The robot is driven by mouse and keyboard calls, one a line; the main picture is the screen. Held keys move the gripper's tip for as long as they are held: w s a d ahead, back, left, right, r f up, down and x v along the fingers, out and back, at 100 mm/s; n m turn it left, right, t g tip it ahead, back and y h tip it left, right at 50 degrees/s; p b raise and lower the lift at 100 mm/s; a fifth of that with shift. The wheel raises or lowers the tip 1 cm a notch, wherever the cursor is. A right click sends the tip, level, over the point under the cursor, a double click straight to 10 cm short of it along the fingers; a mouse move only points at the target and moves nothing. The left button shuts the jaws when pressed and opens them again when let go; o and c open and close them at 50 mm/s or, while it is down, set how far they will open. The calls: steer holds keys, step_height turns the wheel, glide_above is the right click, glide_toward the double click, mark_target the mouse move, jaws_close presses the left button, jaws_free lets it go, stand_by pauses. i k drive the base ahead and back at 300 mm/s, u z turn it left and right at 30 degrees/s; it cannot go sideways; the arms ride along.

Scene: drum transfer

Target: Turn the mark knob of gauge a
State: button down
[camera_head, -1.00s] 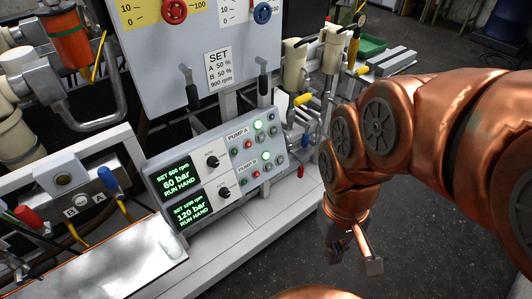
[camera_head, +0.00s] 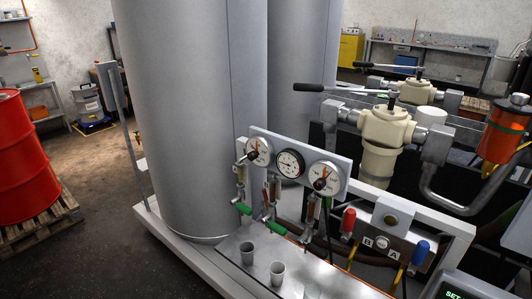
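A grey panel (camera_head: 300,154) in the middle carries three round dial gauges. The left gauge (camera_head: 260,147) has a white face and a dark knob-like part at its centre. The middle gauge (camera_head: 290,163) has a black rim and a white face. The right gauge (camera_head: 325,177) has a white face, a dark centre and some red on it. Lettering on the gauges is too small to read, so I cannot tell which is gauge a. My gripper and arm are not in this view.
Tall grey cylinders (camera_head: 190,120) stand behind the panel. Below it are green-handled valves (camera_head: 243,209) and a metal tray (camera_head: 235,272) with small cups. A red lever (camera_head: 348,220) and a blue lever (camera_head: 421,252) stand right. A red drum (camera_head: 25,155) sits on a pallet far left.

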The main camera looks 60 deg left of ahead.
mark_target(252, 155)
steer(key=u, duration=2.3)
